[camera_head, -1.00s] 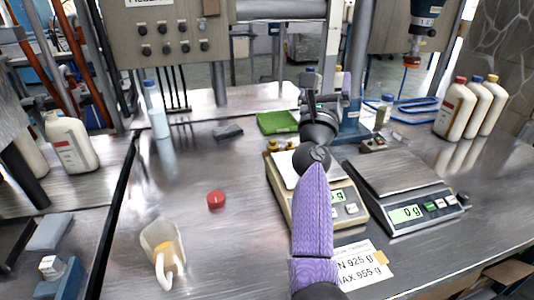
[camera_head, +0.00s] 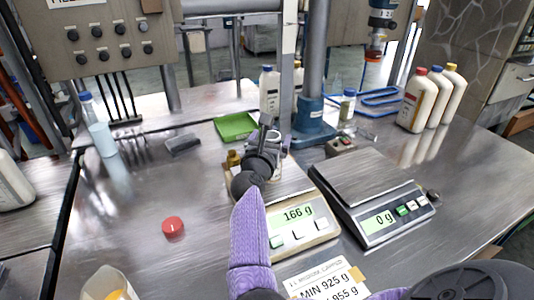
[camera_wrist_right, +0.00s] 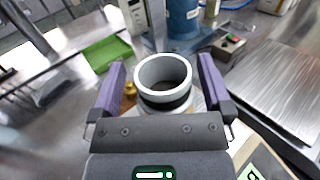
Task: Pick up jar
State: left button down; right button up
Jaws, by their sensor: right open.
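The jar (camera_wrist_right: 163,80) shows in the right wrist view as an open, pale round rim with a dark band below it. It stands between the two purple fingers of my right gripper (camera_wrist_right: 164,88), which is open around it, with gaps on both sides. In the head view my right gripper (camera_head: 268,140) is over the left scale (camera_head: 318,238), which reads 166 g. My gripper and arm hide most of the jar there. My left gripper is not in view.
The right scale (camera_head: 382,221) reads 0 g. A red cap (camera_head: 173,227) lies on the bench to the left. A green tray (camera_head: 235,127) and a blue stand base (camera_head: 312,122) are behind the gripper. White bottles (camera_head: 418,100) stand at the right.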

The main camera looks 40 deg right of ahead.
jog(key=shift+d, duration=0.15)
jog(key=shift+s+a+r, duration=0.2)
jog(key=shift+s+a, duration=0.1)
jog(key=shift+a, duration=0.1)
jog(key=shift+c, duration=1.4)
jog(key=shift+f, duration=0.1)
jog(key=c, duration=1)
grip_shut()
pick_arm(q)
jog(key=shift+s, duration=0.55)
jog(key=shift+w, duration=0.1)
